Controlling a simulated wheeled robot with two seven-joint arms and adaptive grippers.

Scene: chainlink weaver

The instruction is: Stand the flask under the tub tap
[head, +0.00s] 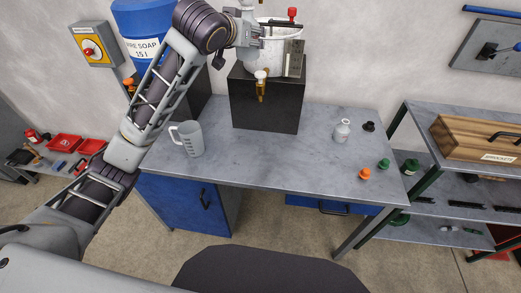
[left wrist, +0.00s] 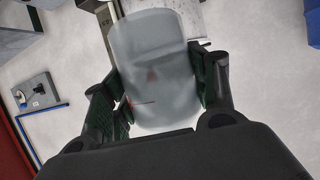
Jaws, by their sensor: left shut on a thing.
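A small clear flask (head: 342,131) stands upright on the grey bench, right of a black box (head: 266,103). A whitish tub (head: 262,65) sits on the box, with a brass tap (head: 262,88) at its front. My left gripper (head: 276,31) is up at the tub's rim. In the left wrist view its green-padded fingers (left wrist: 163,90) are shut on a pale translucent container (left wrist: 150,65). I cannot tell exactly what that container is; the head view barely shows it. My right gripper is out of view.
A grey measuring jug (head: 188,140) stands left of the box. A black cap (head: 369,126), green cap (head: 384,163) and orange cap (head: 364,174) lie near the flask. A blue soap drum (head: 140,18) stands behind my left arm. The bench front below the tap is clear.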

